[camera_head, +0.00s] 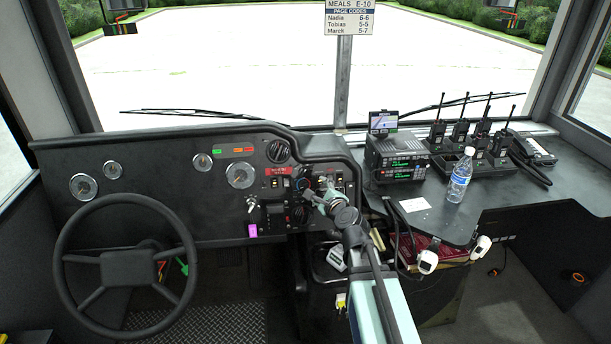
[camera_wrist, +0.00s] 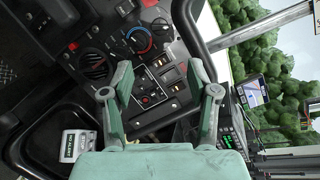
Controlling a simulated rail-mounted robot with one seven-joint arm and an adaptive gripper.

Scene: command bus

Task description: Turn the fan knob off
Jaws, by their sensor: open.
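The dashboard control panel (camera_head: 290,190) is right of the steering wheel. In the wrist view a round knob with a blue and red ring (camera_wrist: 138,39) sits on it, with another dark knob (camera_wrist: 160,26) beside it. I cannot tell from the markings which is the fan knob or where it points. My gripper (camera_head: 318,193) is in front of the panel's right part and hides some of it. In the wrist view my gripper (camera_wrist: 152,42) is open and empty, its green fingers spread over the panel's switches. I cannot tell whether a fingertip touches a knob.
The steering wheel (camera_head: 125,255) is at the left. A round vent (camera_wrist: 94,66) is near the knobs. The dash's raised rim (camera_wrist: 199,33) runs close by the right finger. A water bottle (camera_head: 460,176) and radios (camera_head: 397,158) stand on the right shelf.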

